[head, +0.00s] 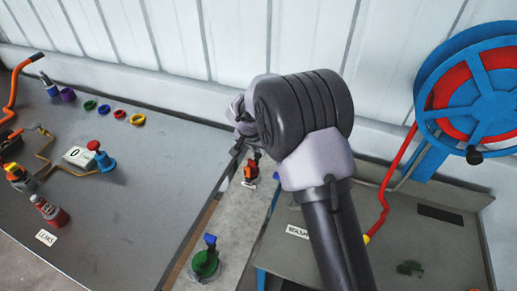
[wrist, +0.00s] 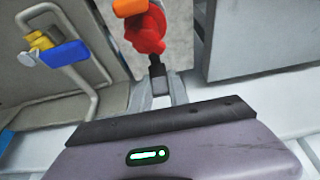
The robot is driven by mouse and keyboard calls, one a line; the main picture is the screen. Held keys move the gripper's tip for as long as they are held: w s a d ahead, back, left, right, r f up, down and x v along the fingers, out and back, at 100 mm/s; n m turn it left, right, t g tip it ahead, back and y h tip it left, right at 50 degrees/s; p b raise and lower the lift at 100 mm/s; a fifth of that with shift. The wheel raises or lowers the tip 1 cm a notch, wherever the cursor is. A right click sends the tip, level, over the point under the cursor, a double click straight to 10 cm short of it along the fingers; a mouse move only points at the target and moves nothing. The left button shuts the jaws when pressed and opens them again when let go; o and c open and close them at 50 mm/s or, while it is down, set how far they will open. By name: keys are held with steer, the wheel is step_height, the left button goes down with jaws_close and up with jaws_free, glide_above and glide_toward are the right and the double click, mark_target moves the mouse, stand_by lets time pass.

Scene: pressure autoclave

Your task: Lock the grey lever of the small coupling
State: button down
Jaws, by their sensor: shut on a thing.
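The small coupling (head: 250,172), with a red body and an orange part, stands on the narrow grey strip between the two benches in the head view. Its red body (wrist: 146,28) shows at the top of the wrist view. A dark grey lever (wrist: 157,70) sticks out from it towards my gripper (wrist: 164,91). My gripper is shut on this lever's end. In the head view my wrist and arm hide most of my gripper, and the lever cannot be made out there.
A green coupling (head: 205,263) with a blue top stands nearer on the strip. A blue-handled valve (wrist: 65,53) on a bent pipe is at left in the wrist view. The blue and red reel (head: 480,90) stands at right. The left bench (head: 140,220) holds several small parts.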

mark_target(256, 159)
steer(key=shift+s+a+f+b, duration=0.1)
steer(key=shift+f+b, duration=0.15)
steer(key=shift+b, duration=0.5)
steer(key=b, duration=0.1)
steer(key=s+b, duration=0.2)
steer(key=shift+a+r, duration=0.3)
steer(key=shift+s+a+f+b, duration=0.15)
steer(key=shift+s+b, duration=0.1)
steer(key=shift+b, duration=0.4)
steer(key=shift+s+r, duration=0.25)
steer(key=shift+s, duration=0.05)
steer(key=c, duration=1.2)
jaws_free()
steer(key=shift+a, duration=0.1)
steer(key=shift+c, duration=0.2)
steer(key=shift+r, duration=0.1)
steer(key=shift+w, duration=0.1)
